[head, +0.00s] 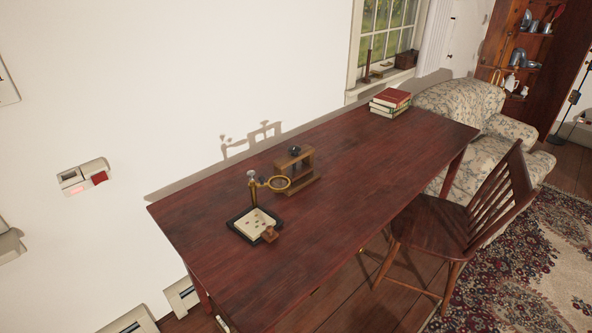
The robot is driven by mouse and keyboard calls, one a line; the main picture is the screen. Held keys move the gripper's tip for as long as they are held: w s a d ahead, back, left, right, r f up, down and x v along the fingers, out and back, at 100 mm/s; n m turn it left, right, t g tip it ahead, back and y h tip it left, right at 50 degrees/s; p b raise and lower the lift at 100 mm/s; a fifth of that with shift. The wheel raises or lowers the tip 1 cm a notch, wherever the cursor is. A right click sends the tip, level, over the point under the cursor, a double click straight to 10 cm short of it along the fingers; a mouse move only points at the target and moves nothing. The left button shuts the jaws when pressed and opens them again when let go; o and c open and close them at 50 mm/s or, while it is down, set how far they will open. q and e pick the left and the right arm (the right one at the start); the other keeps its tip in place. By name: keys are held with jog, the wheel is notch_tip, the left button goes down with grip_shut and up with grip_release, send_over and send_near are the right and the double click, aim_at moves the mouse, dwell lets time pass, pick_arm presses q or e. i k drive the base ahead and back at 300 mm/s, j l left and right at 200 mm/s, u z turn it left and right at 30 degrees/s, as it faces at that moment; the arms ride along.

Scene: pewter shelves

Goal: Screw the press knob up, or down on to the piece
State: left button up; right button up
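The small wooden press (307,155) stands on the far side of the dark red-brown table (370,160), left of its middle. It is an upright frame on a wooden base. A dark rounded knob (295,150) shows at its top. A piece under the press cannot be made out at this size, and how far the knob is screwed down cannot be told. I see neither of my grippers clearly in the head view.
The magnifier's post (253,190) rises beside a dark-rimmed tray (237,231) with small pieces. A small wooden block (270,235) is at the tray's front right. Books (390,102) lie at the table's far end. A wooden chair (440,222) stands at the right side. Much tabletop is clear.

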aim_at(294, 150)
jog(key=i+l, duration=0.1)
jog(key=l, duration=0.2)
jog(key=i+l, duration=0.15)
jog(key=i+l+u, duration=0.1)
jog(key=l+u, duration=0.5)
jog(key=u, duration=0.25)
